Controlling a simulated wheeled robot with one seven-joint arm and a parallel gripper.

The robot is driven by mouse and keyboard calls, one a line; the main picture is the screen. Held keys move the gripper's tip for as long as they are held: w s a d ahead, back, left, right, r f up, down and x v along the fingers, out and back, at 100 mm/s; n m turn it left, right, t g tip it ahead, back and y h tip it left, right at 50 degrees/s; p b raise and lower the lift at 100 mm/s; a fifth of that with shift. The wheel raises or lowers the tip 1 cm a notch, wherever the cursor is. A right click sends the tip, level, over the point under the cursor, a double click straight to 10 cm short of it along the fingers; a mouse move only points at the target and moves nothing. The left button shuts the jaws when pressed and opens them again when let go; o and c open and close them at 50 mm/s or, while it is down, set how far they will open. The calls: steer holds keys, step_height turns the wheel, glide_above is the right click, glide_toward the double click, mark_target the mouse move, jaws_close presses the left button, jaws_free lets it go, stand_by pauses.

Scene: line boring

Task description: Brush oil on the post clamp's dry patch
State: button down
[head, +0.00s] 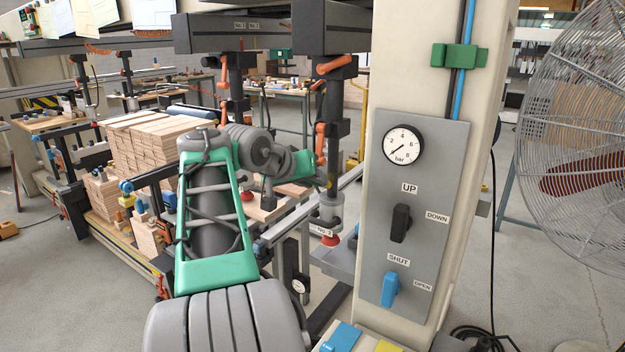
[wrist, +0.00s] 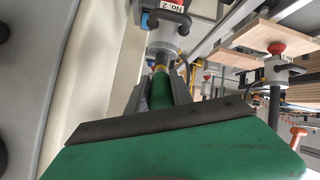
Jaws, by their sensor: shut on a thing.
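My gripper (wrist: 161,86) shows in the wrist view with its dark fingers shut around the green handle of a brush (wrist: 159,92). The brush points away from me, with a yellowish band near its far end. That end is at or just in front of a grey round clamp body (wrist: 165,40) with a dark handle and a "No. 2" label. I cannot tell whether the bristles touch it. In the head view the labelled clamp (head: 327,211) stands above a red foot, right of my arm. My arm hides most of the gripper and brush there. No dry patch can be made out.
A cream column with a grey control panel (head: 413,210) stands close on the right, beside a fan (head: 580,140). Stacked boards (head: 150,140) lie to the left. Another clamp with a red knob (wrist: 277,65) stands right in the wrist view.

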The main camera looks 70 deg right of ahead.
steer(key=shift+d, duration=0.1)
steer(key=shift+r+p, duration=1.1)
steer(key=shift+r, duration=0.25)
steer(key=shift+f+b, duration=0.85)
steer(key=shift+f, duration=0.4)
steer(key=shift+f, duration=0.1)
